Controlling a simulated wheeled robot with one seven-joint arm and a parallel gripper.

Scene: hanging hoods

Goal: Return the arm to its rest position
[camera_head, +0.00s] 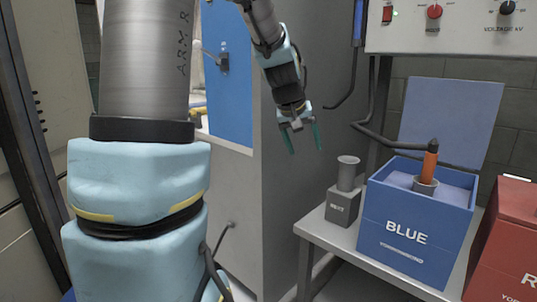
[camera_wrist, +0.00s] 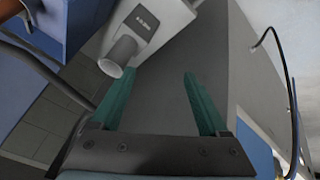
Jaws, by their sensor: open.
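My gripper (camera_head: 304,137) hangs in the upper middle of the head view, fingers pointing down. Its two green fingers are apart with nothing between them. In the wrist view the open fingers (camera_wrist: 160,100) frame a bare grey surface. My arm comes down from the top edge of the head view, in front of a grey cabinet wall (camera_head: 300,190). The gripper is left of and above the table and touches nothing that I can see.
A grey rest block with a cup (camera_head: 342,206) stands on the table (camera_head: 345,250), also in the wrist view (camera_wrist: 148,22). Beside it is an open blue box (camera_head: 410,235) holding an orange-handled tool (camera_head: 430,160). A red box (camera_head: 510,240) is at right. A control panel (camera_head: 460,28) hangs above.

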